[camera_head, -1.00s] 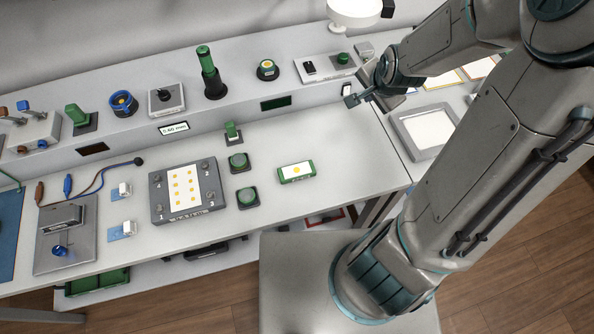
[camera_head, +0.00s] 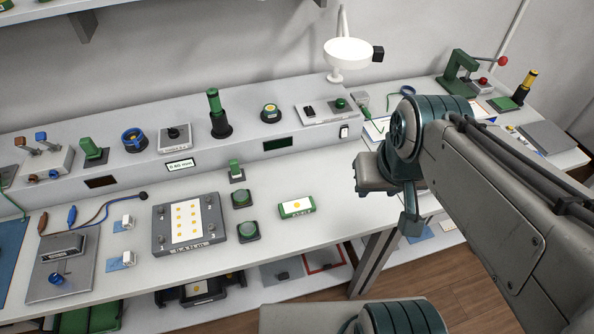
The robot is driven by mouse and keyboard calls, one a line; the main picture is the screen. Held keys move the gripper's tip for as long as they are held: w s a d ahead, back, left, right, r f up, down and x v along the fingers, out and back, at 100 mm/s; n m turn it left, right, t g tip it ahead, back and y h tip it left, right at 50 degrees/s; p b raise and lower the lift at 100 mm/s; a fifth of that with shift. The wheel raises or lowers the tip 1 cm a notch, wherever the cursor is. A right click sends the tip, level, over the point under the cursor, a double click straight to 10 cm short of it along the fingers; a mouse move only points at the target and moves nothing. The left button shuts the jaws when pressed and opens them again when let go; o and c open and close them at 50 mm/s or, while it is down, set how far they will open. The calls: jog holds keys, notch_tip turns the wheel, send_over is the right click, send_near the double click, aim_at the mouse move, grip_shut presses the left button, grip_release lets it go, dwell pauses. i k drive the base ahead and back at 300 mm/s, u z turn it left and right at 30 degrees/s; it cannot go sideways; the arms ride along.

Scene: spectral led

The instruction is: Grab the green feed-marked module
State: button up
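A small green module (camera_head: 297,207) with a white top label and a yellow dot lies flat on the bench. The marking on its front edge is too small to read. My gripper (camera_head: 408,222) is to the right of the module, apart from it, near the bench's front edge. Its hand is seen from the side with one finger pointing down, so its opening is hidden. Nothing shows held in it.
Left of the module are two green round-topped blocks (camera_head: 248,231) and a grey plate with yellow dots (camera_head: 215,240). A raised shelf (camera_head: 225,150) behind holds a green-topped cylinder (camera_head: 217,112) and several controls. A lamp (camera_head: 347,54) stands behind.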

aim_at(306, 205)
jog(key=k, duration=0.7)
jog(key=u, duration=1.85)
jog(key=i, duration=1.2)
jog(key=z, duration=2.5)
